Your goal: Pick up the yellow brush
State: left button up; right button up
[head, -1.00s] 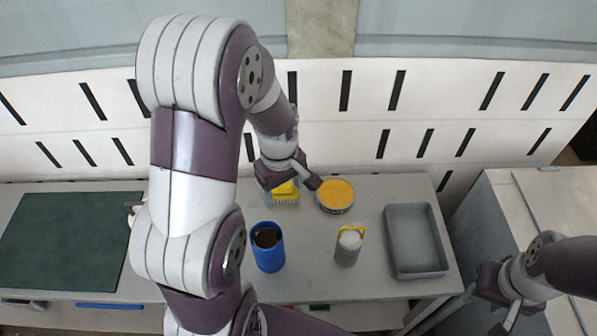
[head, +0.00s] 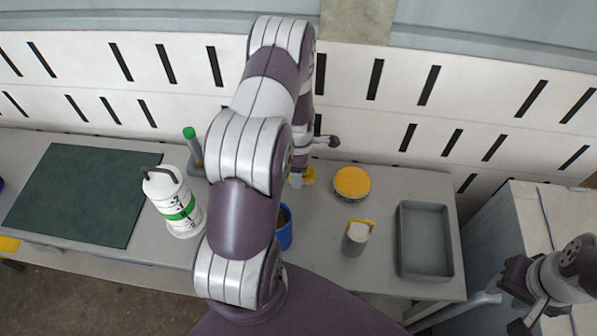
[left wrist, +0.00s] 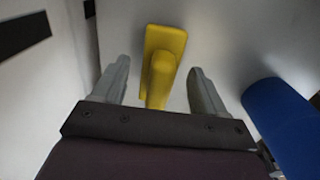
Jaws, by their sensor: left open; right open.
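The yellow brush (head: 309,177) shows only partly in the head view, at the back of the table behind my left arm. In the left wrist view the brush (left wrist: 165,42) is plain, its handle pointing down the picture. My left gripper (left wrist: 159,68) is open, with one finger on each side of the handle and gaps between; it is not closed on it. In the head view that gripper is mostly hidden by my arm. My right gripper (head: 508,311) is open and empty at the lower right, away from the table items.
A blue cup (head: 286,238) stands nearer, partly behind my arm, and shows in the left wrist view (left wrist: 285,118). An orange-topped round tin (head: 352,183), a grey container with a yellow handle (head: 356,238) and a grey tray (head: 425,264) stand right. A white bottle (head: 176,203) stands left.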

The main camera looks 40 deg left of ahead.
pick_arm(q)
jog(key=shift+f, duration=0.15)
jog(key=c, duration=1.2)
